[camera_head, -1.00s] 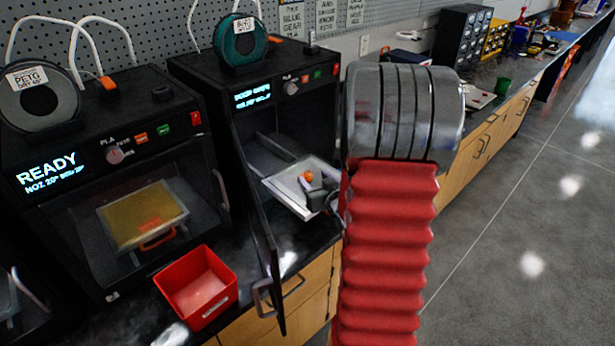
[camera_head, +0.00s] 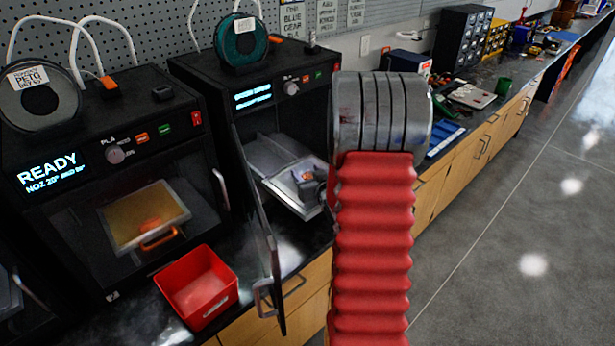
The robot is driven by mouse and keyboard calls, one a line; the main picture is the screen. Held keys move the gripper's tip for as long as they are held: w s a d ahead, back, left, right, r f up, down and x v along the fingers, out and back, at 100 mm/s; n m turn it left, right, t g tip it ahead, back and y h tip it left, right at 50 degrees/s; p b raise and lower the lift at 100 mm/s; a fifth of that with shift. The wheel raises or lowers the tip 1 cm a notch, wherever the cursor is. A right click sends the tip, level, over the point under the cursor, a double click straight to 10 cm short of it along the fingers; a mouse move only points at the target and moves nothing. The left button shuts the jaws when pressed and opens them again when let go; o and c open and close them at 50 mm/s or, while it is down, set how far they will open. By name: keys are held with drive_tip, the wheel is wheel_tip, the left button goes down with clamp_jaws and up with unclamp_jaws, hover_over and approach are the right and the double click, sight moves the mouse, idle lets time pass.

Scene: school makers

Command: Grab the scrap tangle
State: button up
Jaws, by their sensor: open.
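The scrap tangle (camera_head: 302,176) shows as a small orange and pale clump on the light build plate (camera_head: 292,204) of the open right-hand printer. My gripper (camera_head: 311,186), dark grey, is at the plate's right side, close against the clump and partly covering it. It is open; whether its fingers touch the clump cannot be told. My red bellows arm hides what lies to the right of the plate.
The open printer (camera_head: 213,88) has its door (camera_head: 256,230) swung out left of the plate. A red bin (camera_head: 196,288) stands on the bench in front of the closed READY printer (camera_head: 85,190). A blue tray (camera_head: 444,138) lies right of my arm. The floor at right is clear.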

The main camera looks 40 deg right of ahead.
drive_tip(key=shift+c, duration=0.5)
drive_tip(key=c, duration=1)
